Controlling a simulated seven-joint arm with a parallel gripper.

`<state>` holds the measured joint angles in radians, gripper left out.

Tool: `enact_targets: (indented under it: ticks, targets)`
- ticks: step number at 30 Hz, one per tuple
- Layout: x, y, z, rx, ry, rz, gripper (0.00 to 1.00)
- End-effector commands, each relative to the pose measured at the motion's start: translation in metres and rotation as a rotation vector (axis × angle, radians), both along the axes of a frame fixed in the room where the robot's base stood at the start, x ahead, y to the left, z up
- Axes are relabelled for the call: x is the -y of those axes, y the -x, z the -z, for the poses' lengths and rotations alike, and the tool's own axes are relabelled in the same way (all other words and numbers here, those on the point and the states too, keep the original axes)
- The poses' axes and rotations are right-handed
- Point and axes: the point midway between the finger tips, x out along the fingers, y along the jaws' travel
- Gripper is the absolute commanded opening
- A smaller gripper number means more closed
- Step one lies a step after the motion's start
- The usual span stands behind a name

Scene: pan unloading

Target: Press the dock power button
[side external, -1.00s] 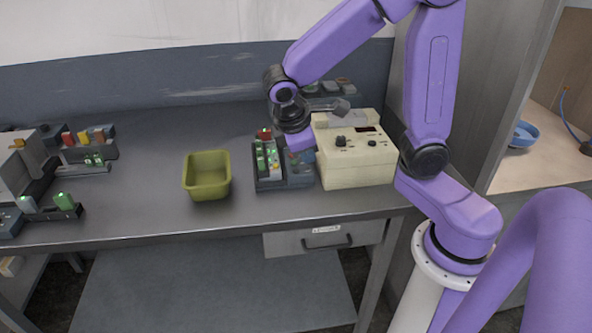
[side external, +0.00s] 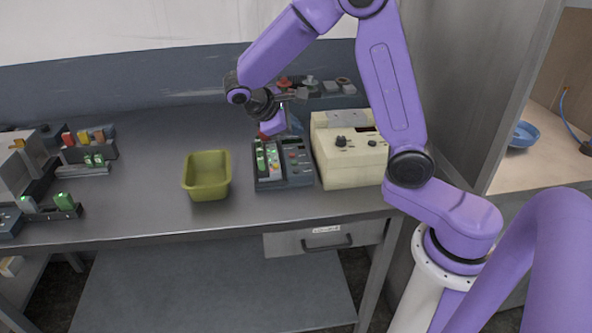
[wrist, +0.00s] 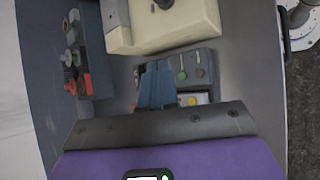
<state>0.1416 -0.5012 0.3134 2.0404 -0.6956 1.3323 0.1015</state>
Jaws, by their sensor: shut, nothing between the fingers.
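The dark grey dock (side external: 300,181) stands on the bench, left of the beige machine. Its left part holds several upright modules with green, white and yellow colours, and its right part is a panel with small coloured buttons (side external: 293,154). In the wrist view the dock (wrist: 207,56) shows beyond the fingers, with a green and a grey control visible. Which control is the power button, I cannot tell. My gripper (side external: 291,125) is above the dock's rear part, fingers together and empty. In the wrist view the blue-grey fingers (wrist: 159,68) cover part of the dock.
A beige machine (side external: 347,172) with a black knob stands close on the dock's right. An olive bin (side external: 207,190) is to its left with bare bench between. A grey rack (side external: 330,101) with several parts is behind. More devices (side external: 92,150) sit at the far left.

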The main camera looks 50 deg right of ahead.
Motion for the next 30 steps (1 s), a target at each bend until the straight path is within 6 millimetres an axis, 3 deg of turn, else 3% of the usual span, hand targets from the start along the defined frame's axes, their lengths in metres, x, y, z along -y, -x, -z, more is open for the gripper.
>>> enact_targets:
  ticks: [10,30]
  targets:
    - [0.0,0.0,0.009,-0.002,-0.002,-0.002,0.0]
    - [0.0,0.0,0.082,-0.001,0.0,-0.001,0.0]
